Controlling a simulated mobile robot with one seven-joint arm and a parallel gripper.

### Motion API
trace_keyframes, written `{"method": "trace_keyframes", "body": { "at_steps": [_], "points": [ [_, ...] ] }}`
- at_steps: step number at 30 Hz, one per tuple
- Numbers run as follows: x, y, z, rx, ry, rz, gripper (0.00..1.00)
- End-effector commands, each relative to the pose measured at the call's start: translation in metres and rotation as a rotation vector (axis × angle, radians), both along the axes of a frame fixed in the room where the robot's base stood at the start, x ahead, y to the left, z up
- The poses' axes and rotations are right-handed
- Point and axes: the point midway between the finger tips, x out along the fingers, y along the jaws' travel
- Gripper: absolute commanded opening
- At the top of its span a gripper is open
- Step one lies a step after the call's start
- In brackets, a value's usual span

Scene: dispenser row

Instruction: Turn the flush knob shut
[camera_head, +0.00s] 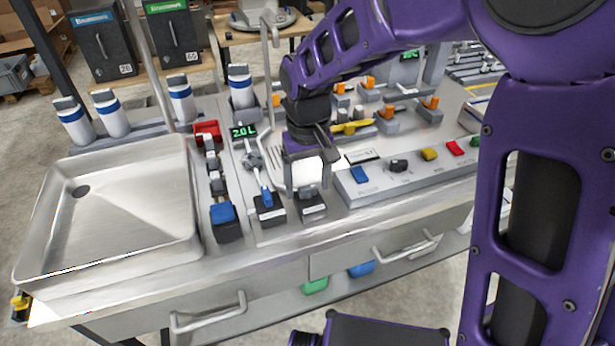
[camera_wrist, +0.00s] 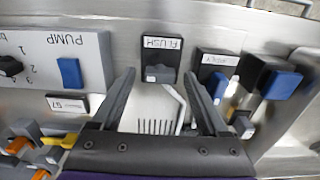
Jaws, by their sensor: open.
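The flush knob (camera_wrist: 158,72) is a small grey knob on a dark block labelled FLUSH (camera_wrist: 161,46), upside down in the wrist view. In the head view the same dark block (camera_head: 313,210) stands at the counter's front, below my gripper (camera_head: 306,190). My gripper is open, and in the wrist view its two fingertips (camera_wrist: 159,73) lie to either side of the knob with gaps between. The fingers partly cover the knob in the head view. I cannot tell how far the fingertips are above the block or which way the knob is set.
A blue-handled block (camera_head: 267,205) stands close left of the flush block. The pump panel (camera_head: 380,186) with coloured buttons and a dial (camera_head: 398,165) is close right. A display (camera_head: 243,131) reads 2.0 L. A steel sink (camera_head: 125,210) is further left.

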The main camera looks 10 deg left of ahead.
Motion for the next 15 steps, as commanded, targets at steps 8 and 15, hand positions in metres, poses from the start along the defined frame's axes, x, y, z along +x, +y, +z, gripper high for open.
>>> {"method": "trace_keyframes", "body": {
  "at_steps": [8,15],
  "points": [
    [0.001,0.000,0.032,0.003,-0.004,-0.001,0.78],
    [0.001,0.000,0.091,0.003,-0.004,-0.001,0.78]
  ]
}}
